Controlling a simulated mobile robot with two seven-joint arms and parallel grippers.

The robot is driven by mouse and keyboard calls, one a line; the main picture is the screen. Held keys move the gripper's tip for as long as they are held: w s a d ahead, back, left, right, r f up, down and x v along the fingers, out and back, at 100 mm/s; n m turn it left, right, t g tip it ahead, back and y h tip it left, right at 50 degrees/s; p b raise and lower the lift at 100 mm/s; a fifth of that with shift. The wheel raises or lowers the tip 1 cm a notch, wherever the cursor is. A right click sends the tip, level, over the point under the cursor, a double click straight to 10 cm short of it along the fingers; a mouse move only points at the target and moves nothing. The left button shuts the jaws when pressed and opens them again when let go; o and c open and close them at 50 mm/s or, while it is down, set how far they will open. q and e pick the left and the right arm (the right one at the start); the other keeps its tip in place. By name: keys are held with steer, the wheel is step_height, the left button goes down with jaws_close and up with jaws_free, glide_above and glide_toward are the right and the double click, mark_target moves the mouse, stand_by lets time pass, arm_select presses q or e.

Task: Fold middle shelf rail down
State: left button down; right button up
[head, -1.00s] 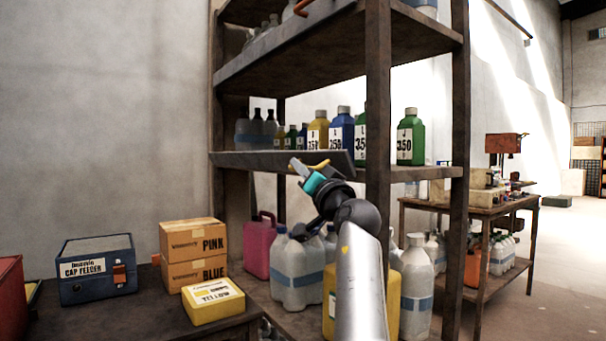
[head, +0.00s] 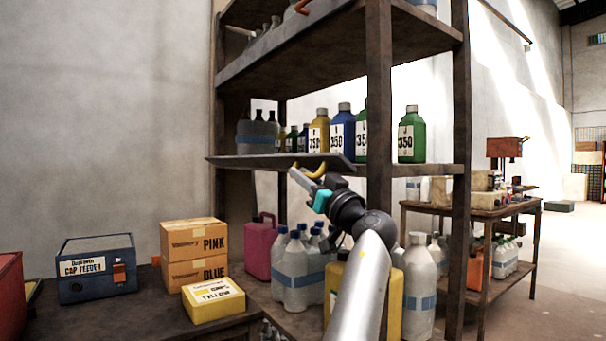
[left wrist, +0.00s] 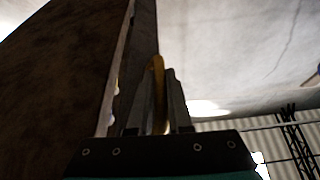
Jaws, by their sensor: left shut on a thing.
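The middle shelf rail (head: 250,161) is a long grey bar along the front edge of the middle shelf. It leans outward, showing a thin, nearly flat face. A yellow curved handle (head: 314,172) sits near its right end. My left gripper (head: 303,176) is shut on this handle, just below and in front of the rail. In the left wrist view, the yellow handle (left wrist: 157,72) stands between the two fingers of my gripper (left wrist: 162,98), with the rail (left wrist: 144,38) close beside it. My right gripper is not in view.
Several bottles, including a green one (head: 411,135) and a blue one (head: 342,131), stand on the middle shelf behind the rail. A shelf post (head: 379,95) rises right of my gripper. White jugs (head: 291,272) and a pink jug (head: 259,248) stand below.

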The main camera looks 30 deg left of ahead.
arm_select(q)
steer(key=shift+w+f+n+g+y, duration=0.2)
steer(key=shift+n+g, duration=0.25)
steer(key=shift+n, duration=0.4)
steer(key=shift+s+f+n+g+y, duration=0.1)
steer(key=shift+f+n+g, duration=0.25)
steer(key=shift+n, duration=0.55)
steer(key=shift+w+f+n+g+y, duration=0.1)
steer(key=shift+w+f+n+g, duration=0.1)
steer(key=shift+n+g, duration=0.5)
steer(key=shift+n, duration=0.35)
steer(key=c, duration=1.1)
jaws_free()
